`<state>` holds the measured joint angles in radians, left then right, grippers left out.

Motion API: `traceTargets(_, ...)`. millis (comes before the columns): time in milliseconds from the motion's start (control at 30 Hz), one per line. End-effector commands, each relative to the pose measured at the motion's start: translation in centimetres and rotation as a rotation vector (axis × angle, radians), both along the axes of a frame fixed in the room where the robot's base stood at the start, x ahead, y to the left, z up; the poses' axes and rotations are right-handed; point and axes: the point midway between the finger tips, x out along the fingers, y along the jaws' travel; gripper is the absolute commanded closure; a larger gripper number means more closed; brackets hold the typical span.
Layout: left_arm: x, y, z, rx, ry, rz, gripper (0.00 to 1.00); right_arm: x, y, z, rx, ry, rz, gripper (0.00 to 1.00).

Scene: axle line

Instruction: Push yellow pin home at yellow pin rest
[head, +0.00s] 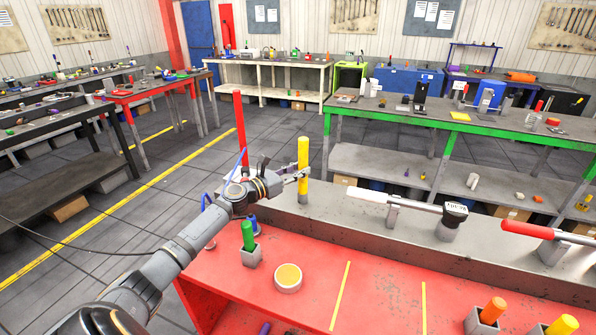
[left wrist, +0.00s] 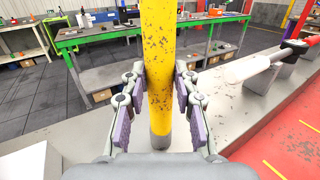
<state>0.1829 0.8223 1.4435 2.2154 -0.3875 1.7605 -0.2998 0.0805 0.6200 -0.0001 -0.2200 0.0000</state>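The yellow pin (head: 303,152) stands upright at the far left end of the grey bench top. It also fills the middle of the left wrist view (left wrist: 159,60). Its lower end is grey (left wrist: 160,142); I cannot tell how much of that is the yellow pin rest or how deep the pin sits. My left gripper (head: 297,172) is around the pin partway up. My right gripper is not in view.
A grey shaft with a white end (head: 372,196) lies on stands right of the pin. On the red surface are a green pin in a grey holder (head: 248,236), a round tub (head: 288,278) and an orange pin (head: 493,311). A red post (head: 240,125) rises behind my arm.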

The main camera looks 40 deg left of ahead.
Motion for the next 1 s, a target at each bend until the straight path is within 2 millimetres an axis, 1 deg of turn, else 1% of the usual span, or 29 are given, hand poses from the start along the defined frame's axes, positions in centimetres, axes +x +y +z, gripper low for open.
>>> traceTargets(33, 0.0, 0.0, -0.1, -0.001, 0.001, 0.000, 0.62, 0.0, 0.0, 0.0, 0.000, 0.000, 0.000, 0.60)
traceTargets(167, 0.0, 0.0, -0.1, -0.001, 0.001, 0.000, 0.45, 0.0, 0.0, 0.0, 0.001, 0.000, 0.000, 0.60)
traceTargets(400, 0.0, 0.0, -0.2, 0.000, 0.003, 0.001, 0.45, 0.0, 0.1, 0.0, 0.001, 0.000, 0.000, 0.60)
traceTargets(500, 0.0, 0.0, 0.2, 0.002, 0.002, 0.000, 0.45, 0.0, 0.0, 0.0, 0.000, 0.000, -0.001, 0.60)
traceTargets(567, 0.0, 0.0, 1.0, 0.003, 0.001, -0.001, 0.45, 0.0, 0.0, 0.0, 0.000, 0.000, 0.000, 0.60)
traceTargets(800, 0.0, 0.0, 6.4, 0.006, -0.002, -0.001, 0.45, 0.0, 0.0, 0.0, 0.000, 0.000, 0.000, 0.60)
traceTargets(900, 0.0, 0.0, 8.2, 0.005, -0.002, -0.001, 0.45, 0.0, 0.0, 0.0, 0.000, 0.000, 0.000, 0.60)
traceTargets(1000, 0.0, 0.0, 9.3, 0.003, 0.000, 0.000, 0.45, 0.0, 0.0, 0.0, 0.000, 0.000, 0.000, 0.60)
